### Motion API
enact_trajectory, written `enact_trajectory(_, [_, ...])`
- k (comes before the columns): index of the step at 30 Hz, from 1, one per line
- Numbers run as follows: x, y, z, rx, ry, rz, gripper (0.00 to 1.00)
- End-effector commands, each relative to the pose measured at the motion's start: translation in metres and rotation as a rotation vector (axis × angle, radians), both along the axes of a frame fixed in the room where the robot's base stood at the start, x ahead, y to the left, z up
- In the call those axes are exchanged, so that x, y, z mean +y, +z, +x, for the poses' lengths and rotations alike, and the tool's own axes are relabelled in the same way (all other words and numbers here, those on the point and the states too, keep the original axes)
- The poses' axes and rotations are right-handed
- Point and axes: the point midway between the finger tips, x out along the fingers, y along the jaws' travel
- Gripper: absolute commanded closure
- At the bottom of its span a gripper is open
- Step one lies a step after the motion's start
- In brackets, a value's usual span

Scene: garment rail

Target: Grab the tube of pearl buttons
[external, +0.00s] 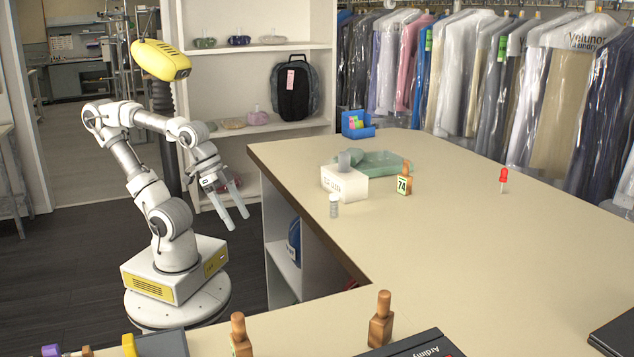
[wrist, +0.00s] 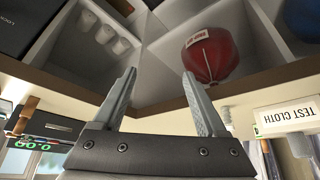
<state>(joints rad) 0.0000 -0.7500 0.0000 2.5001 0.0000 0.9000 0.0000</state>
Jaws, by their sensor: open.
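A small clear tube with a pale cap (external: 334,206), which looks like the tube of pearl buttons, stands upright on the beige counter (external: 440,250) near its left edge. Its contents are too small to make out. My gripper (external: 238,221) is open and empty, left of the counter and apart from the tube, with its fingers slanting down. In the wrist view, my open fingers (wrist: 160,73) point toward shelf compartments below the counter, with nothing between them.
The counter's left edge lies between gripper and tube. A red bag (wrist: 208,58) sits in a compartment. The counter's middle is clear.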

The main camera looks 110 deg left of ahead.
Motion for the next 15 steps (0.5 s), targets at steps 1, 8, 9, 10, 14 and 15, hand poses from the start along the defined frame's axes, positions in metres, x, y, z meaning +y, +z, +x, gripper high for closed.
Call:
enact_trajectory(1, [0.000,0.000,0.000,0.000,0.000,0.000,0.30])
enact_trajectory(8, [0.000,0.000,0.000,-0.001,0.001,0.000,0.30])
enact_trajectory(9, [0.001,0.000,0.001,-0.005,0.004,-0.001,0.30])
enact_trajectory(10, [0.001,-0.001,0.003,-0.012,0.008,-0.002,0.30])
enact_trajectory(14, [0.009,-0.003,0.019,-0.094,0.052,-0.013,0.30])
enact_trajectory(15, [0.014,-0.002,0.027,-0.136,0.076,-0.017,0.30])
